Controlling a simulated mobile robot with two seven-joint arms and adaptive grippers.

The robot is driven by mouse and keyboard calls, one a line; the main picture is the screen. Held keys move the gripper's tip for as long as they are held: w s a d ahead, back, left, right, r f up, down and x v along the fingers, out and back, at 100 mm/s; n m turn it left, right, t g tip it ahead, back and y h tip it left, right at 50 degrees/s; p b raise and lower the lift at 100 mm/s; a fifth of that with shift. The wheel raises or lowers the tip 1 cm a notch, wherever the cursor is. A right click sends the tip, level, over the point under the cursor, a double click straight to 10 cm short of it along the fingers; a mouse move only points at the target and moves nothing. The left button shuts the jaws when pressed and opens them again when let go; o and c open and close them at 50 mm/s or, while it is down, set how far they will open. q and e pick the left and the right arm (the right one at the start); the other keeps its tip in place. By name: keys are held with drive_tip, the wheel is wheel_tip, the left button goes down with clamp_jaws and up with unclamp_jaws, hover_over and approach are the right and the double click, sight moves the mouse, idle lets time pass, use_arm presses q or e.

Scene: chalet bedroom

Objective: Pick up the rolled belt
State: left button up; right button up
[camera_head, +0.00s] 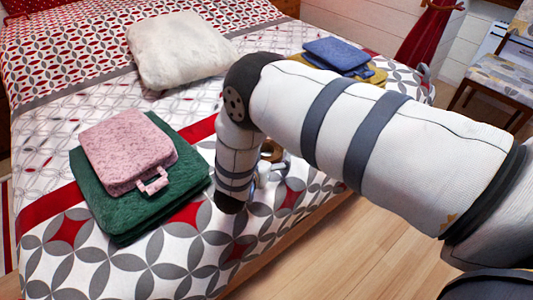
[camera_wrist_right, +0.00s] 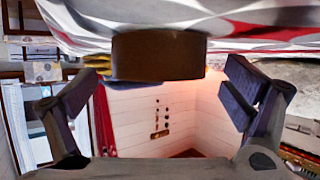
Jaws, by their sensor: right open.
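The rolled belt (camera_wrist_right: 158,56) is a dark brown roll on the bed cover, seen large in the right wrist view. In the head view a small part of the belt (camera_head: 272,149) shows behind my right arm. My right gripper (camera_wrist_right: 158,92) is open, with one finger on each side of the belt and visible gaps between. The belt lies just ahead of the fingers. In the head view my right forearm mostly hides this gripper. My left gripper is not in view.
A folded pink cloth (camera_head: 128,150) lies on a green one (camera_head: 140,195) left of my arm. A white cushion (camera_head: 180,48) lies further back. Blue folded clothes (camera_head: 335,54) lie beyond my arm. A chair (camera_head: 497,72) stands at the right. The wooden floor (camera_head: 330,255) is clear.

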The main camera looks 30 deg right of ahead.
drive_tip(key=shift+w+d+f, duration=0.15)
drive_tip(key=shift+w+d, duration=0.1)
drive_tip(key=shift+d, duration=0.05)
drive_tip(key=c, duration=1.4)
drive_tip(key=shift+o, duration=0.2)
drive_tip(key=shift+r, duration=0.2)
